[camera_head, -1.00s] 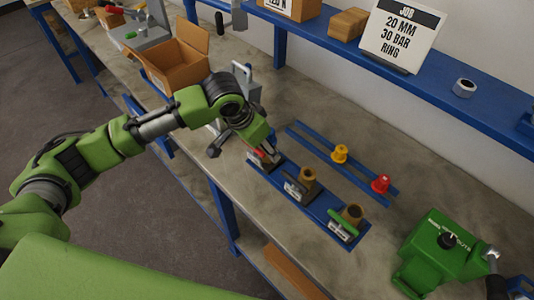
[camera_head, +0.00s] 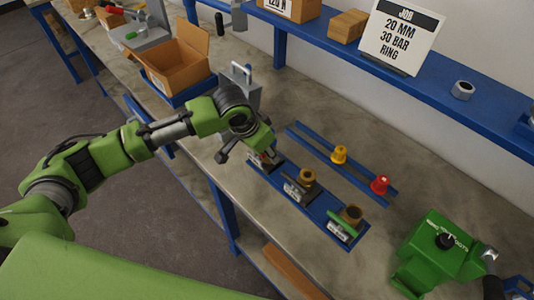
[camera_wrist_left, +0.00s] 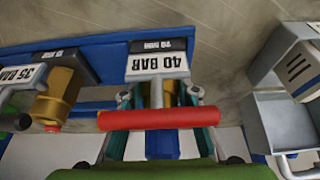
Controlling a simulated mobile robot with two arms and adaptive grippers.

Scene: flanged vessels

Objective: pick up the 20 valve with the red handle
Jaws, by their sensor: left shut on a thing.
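The valve with the red handle (camera_wrist_left: 160,118) fills the middle of the left wrist view. Its white tag (camera_wrist_left: 158,66) reads 40 BAR upside down, with a small dark MM plate above it. My left gripper (camera_wrist_left: 158,97) has a finger on each side of the valve body and is shut on it. In the head view my left gripper (camera_head: 268,155) is at the far-left end of the blue rack (camera_head: 293,203) and mostly hides this valve. The valve still appears to be at its rack place. My right gripper is not in view.
A brass valve (camera_head: 306,180) and a green-handled valve (camera_head: 342,229) stand on the same rack. A rear rail (camera_head: 320,146) holds a yellow piece (camera_head: 339,154) and a red piece (camera_head: 380,186). A green machine (camera_head: 440,255) is at right; a grey device (camera_head: 243,90) stands behind my gripper.

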